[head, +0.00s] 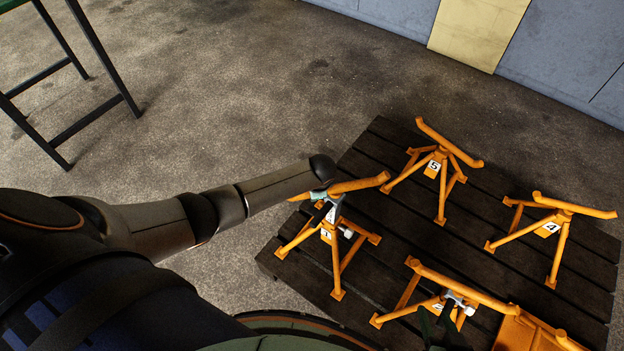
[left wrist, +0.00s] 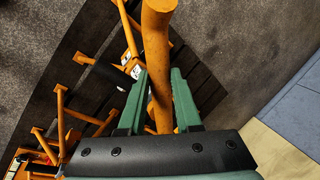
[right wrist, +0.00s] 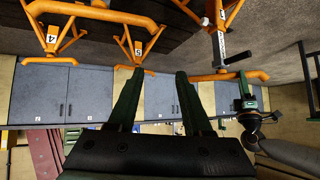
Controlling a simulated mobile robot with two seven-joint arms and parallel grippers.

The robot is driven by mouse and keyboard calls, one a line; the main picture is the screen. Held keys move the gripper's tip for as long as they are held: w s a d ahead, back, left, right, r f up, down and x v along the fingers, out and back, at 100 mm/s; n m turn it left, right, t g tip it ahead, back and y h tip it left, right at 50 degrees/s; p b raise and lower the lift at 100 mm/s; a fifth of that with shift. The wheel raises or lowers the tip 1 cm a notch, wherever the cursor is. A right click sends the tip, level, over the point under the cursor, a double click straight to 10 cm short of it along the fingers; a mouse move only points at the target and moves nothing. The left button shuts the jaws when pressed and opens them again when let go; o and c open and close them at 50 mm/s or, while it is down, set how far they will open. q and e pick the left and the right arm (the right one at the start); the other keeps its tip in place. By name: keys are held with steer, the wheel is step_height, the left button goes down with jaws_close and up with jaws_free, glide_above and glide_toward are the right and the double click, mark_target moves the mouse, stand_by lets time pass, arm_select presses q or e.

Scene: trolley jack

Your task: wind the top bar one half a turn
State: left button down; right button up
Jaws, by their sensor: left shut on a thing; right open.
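The orange stand marked 1 (head: 338,262) stands on the left of a dark slatted pallet. Its orange top bar (head: 362,184) sits on an upright column, with its free end to the right. My left gripper (head: 319,194) is at the bar's left end, mostly hidden by my forearm. In the left wrist view the bar (left wrist: 157,50) runs between the green fingers (left wrist: 158,98), which are shut on it. In the right wrist view, stand 1's bar (right wrist: 220,76) and threaded column show at right. My right gripper (right wrist: 156,95) is open and empty; its fingers show in the head view (head: 440,328), beside a front stand.
Similar orange stands marked 5 (head: 438,170) and 4 (head: 553,228) stand behind and right on the pallet (head: 375,145). Another stand (head: 415,290) is at the front, near my right gripper. A dark-legged table (head: 75,130) is far left. The concrete floor between is clear.

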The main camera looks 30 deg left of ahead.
arm_select(q)
steer(key=shift+s+d+f+n+g+y+p, duration=0.15)
steer(key=shift+s+d+n+g+y+p, duration=0.3)
steer(key=shift+n, duration=0.65)
arm_select(e)
steer(key=shift+s+d, duration=0.55)
steer(key=shift+d, duration=0.05)
arm_select(q)
steer(key=shift+s+d, duration=0.15)
steer(key=c, duration=0.8)
jaws_free()
steer(key=shift+f, duration=0.1)
steer(key=shift+c, duration=0.2)
steer(key=shift+o, duration=1.2)
arm_select(e)
steer(key=shift+r, duration=0.1)
arm_select(q)
steer(key=shift+r, duration=0.25)
arm_select(e)
steer(key=shift+w+r, duration=0.1)
arm_select(q)
steer(key=p+v, duration=0.4)
steer(key=v, duration=0.8)
steer(key=shift+p, duration=0.4)
arm_select(e)
steer(key=d+r, duration=0.1)
steer(key=s+r, duration=0.1)
steer(key=shift+s+d+r+m+h, duration=0.1)
steer(key=shift+d+r+m+h, duration=0.2)
steer(key=shift+d+r+h, duration=0.1)
